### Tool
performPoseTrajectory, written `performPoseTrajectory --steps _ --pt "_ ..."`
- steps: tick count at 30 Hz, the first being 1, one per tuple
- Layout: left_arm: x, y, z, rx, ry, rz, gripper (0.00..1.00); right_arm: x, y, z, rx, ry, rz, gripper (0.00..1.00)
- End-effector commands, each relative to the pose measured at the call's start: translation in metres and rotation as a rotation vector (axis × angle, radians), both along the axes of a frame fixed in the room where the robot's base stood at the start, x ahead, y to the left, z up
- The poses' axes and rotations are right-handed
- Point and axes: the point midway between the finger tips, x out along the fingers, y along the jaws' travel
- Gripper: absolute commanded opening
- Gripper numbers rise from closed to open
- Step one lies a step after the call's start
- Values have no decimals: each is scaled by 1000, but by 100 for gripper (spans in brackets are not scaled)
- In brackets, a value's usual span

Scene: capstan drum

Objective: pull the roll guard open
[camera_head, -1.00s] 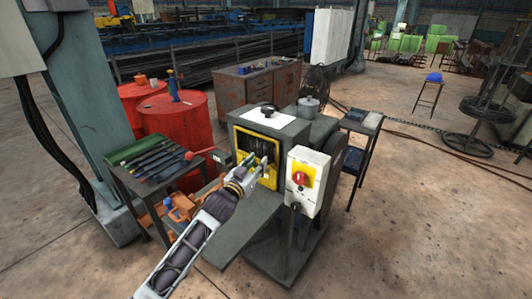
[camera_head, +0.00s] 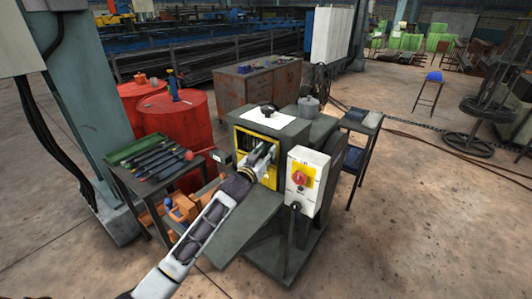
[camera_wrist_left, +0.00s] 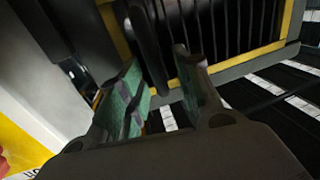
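The roll guard (camera_head: 270,181) is a yellow-framed panel with dark bars on the front of the grey machine. Its frame and bars also fill the top of the left wrist view (camera_wrist_left: 236,62). My left gripper (camera_head: 264,153) is in front of the guard, and its arm hides part of it. In the left wrist view the two fingers (camera_wrist_left: 160,75) are apart, with a dark upright handle bar (camera_wrist_left: 148,45) showing between them near the tips. I cannot tell whether either finger touches the bar. My right gripper is not in view.
A white control box (camera_head: 307,182) with a red knob stands close to the right of the guard. A tool table (camera_head: 160,165) and red drums (camera_head: 180,122) are on the left. A grey sloping plate (camera_head: 245,228) lies below the guard.

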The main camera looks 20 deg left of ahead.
Motion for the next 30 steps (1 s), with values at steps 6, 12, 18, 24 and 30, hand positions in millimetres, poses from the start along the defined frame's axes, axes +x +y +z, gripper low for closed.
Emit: performPoseTrajectory --steps 6,12,18,24,30 --pt "5 -1 0 0 0 0 34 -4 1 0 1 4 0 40" --pt "5 -1 0 0 0 0 34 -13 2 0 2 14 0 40" --pt "5 -1 0 1 0 0 14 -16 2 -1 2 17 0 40" --pt "5 0 0 1 0 1 0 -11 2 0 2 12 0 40" --pt "5 0 0 1 1 2 0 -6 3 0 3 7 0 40"
